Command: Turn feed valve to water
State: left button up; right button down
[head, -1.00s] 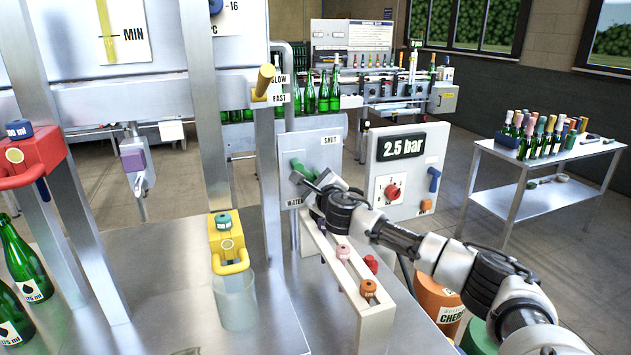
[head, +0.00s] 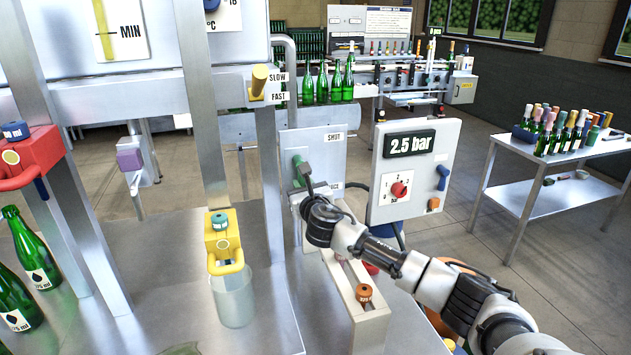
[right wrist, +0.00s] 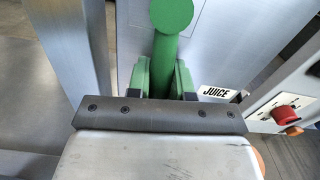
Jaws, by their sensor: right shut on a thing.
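The feed valve's green handle (head: 299,165) is on a grey upright panel (head: 322,152). My right gripper (head: 306,180) is at the handle, its arm coming in from the right. In the right wrist view the green lever (right wrist: 166,50) runs down from its round hub between the two fingers of the gripper (right wrist: 162,82), which is shut on it. The JUICE label (right wrist: 215,92) is to the right of the lever. The SHUT label (head: 334,137) is at the panel's upper right. I see no WATER label now. My left gripper is not in view.
A box reading 2.5 bar (head: 411,145) with a red knob stands close right of the valve panel. A white rack (head: 368,318) lies below my right arm. A yellow clamp (head: 224,240) over a clear beaker (head: 233,298) is at left.

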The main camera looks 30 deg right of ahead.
jog(key=shift+a+m, duration=0.1)
jog(key=shift+m, duration=0.3)
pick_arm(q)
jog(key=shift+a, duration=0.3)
pick_arm(e)
jog(key=shift+w+a+m, duration=0.1)
jog(key=shift+a+m, duration=0.2)
jog(key=shift+m, duration=0.1)
jog(key=c, duration=1)
grip_release()
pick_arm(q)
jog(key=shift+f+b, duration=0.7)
pick_arm(e)
jog(key=v, duration=1)
jog(key=shift+s+a, duration=0.2)
jog(key=shift+s, duration=0.15)
jog(key=shift+f, duration=0.1)
